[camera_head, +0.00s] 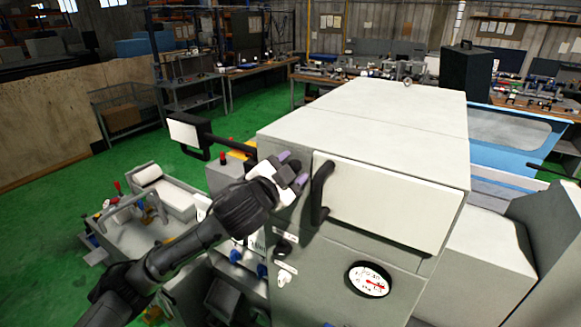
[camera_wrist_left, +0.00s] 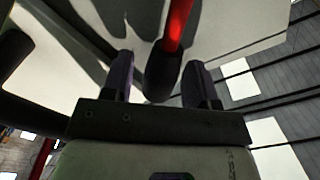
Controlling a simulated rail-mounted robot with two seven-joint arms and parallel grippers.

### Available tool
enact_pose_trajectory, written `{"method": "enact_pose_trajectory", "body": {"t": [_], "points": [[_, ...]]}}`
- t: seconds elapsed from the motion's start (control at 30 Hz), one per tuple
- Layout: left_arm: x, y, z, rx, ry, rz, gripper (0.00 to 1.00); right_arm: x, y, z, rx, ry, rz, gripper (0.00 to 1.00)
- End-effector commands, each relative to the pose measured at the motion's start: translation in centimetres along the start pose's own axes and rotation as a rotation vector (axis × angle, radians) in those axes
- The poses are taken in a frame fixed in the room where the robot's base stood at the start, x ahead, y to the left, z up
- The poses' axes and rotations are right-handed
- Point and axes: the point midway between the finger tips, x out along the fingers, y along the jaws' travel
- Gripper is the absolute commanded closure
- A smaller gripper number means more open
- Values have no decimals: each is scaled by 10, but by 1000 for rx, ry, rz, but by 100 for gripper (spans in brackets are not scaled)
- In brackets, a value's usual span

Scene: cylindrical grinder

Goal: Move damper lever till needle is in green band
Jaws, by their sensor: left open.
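My left gripper (camera_head: 293,168) is at the upper left corner of the pale machine cabinet's front. In the left wrist view, its two fingers (camera_wrist_left: 160,76) are open, on either side of a lever's black grip (camera_wrist_left: 162,76) on a red rod (camera_wrist_left: 181,22). I cannot tell whether they touch the grip. In the head view the gripper hides the lever. A round gauge (camera_head: 369,280) with a white face and a red needle is low on the cabinet front. The needle appears to point right; a green band cannot be made out. My right gripper is not in view.
A black bar handle (camera_head: 320,190) stands out from the cabinet door (camera_head: 390,205), close right of my left gripper. A screen on a black arm (camera_head: 188,134) is behind my wrist. Machine parts (camera_head: 140,220) stand lower left. Green floor (camera_head: 60,200) is open beyond.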

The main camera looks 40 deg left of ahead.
Motion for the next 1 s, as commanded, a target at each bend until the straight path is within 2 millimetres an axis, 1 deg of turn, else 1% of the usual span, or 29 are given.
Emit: {"method": "enact_pose_trajectory", "body": {"t": [0.23, 0.27, 0.8, 1.0], "points": [[0, 0, 0, 0, 0, 0, 47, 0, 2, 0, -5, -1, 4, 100], [0, 0, 0, 0, 0, 0, 48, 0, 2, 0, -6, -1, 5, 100], [0, 0, 0, 0, 0, 0, 100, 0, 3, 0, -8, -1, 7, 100], [0, 0, 1, -1, -1, 0, 100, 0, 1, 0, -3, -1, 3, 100]]}}
